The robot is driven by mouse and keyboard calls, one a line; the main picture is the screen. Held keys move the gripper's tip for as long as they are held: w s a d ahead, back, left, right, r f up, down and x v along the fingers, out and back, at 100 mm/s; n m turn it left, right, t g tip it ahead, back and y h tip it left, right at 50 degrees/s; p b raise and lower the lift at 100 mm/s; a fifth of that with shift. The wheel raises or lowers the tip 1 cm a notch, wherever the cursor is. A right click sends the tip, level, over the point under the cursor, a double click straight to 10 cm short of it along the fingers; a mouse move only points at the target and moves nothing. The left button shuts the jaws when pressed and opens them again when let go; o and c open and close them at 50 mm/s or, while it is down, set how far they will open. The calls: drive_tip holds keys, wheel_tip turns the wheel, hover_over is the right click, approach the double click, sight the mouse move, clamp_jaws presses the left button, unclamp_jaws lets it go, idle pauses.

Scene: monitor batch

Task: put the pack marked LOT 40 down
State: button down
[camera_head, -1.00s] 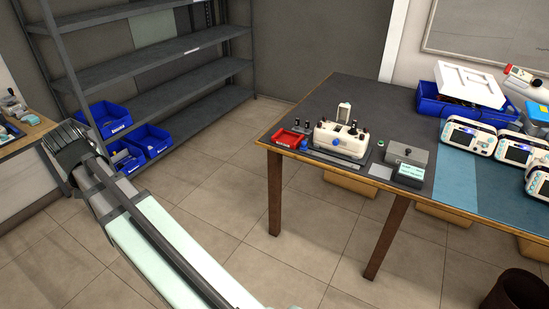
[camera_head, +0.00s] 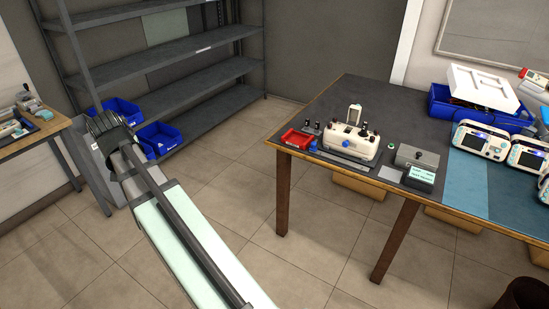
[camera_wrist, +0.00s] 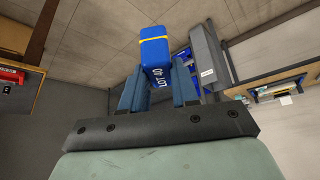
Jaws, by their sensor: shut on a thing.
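The pack marked LOT 40 (camera_wrist: 155,50) is blue with a yellow stripe and white lettering. In the wrist view it sits between the two fingers of my gripper (camera_wrist: 158,88), which is shut on it. Tiled floor shows behind and around the pack, and the pack appears held in the air. In the head view my arm reaches to the upper left, toward the shelf and the blue bins. There the pack cannot be made out, hidden beyond the end of my arm.
A grey shelf rack (camera_head: 165,57) stands at the back left, with blue bins (camera_head: 158,138) low down. A wooden bench (camera_head: 45,132) with small items is at the far left. A dark-topped table (camera_head: 330,108) with a red tray (camera_head: 298,139) and monitors (camera_head: 480,140) fills the right. Floor between is clear.

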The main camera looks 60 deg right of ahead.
drive_tip(key=s+d+f+m+g+h, duration=0.15)
drive_tip(key=s+d, duration=0.25)
drive_tip(key=d, duration=0.6)
drive_tip(key=s+d+m, duration=0.2)
drive_tip(key=s+d, duration=0.2)
drive_tip(key=d, duration=0.6)
drive_tip(key=m+g+h, duration=0.1)
drive_tip(key=m+g, duration=0.3)
drive_tip(key=m, duration=0.4)
hover_over(390, 175)
drive_tip(key=shift+f, duration=4.15)
drive_tip(key=shift+t, duration=0.25)
drive_tip(key=shift+f, duration=4.7)
